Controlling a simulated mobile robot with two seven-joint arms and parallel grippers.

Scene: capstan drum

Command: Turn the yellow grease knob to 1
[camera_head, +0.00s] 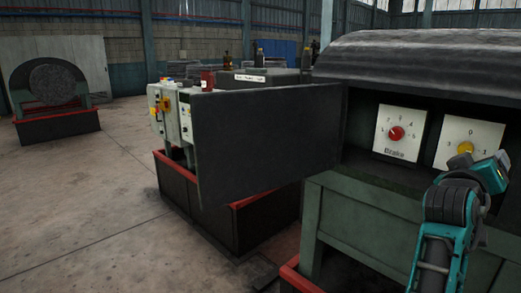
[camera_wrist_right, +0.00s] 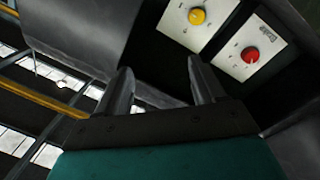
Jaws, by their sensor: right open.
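The yellow grease knob (camera_head: 465,147) sits on a white dial plate (camera_head: 447,134) marked 0 at the top and 1 at the right, inside the recess of the green machine. In the right wrist view the yellow knob (camera_wrist_right: 197,16) is at the top, ahead of the fingers. My right gripper (camera_head: 462,160) is in front of the lower part of the plate in the head view and hides some of it. In the wrist view my right gripper (camera_wrist_right: 160,82) is open and empty, apart from the knob. The knob's pointer is too small to read. My left gripper is not in view.
A red knob (camera_head: 396,133) on a plate marked Brake is left of the yellow one; it also shows in the wrist view (camera_wrist_right: 250,55). A dark open door panel (camera_head: 270,140) stands left of the recess. The machine's curved hood (camera_head: 430,65) overhangs it.

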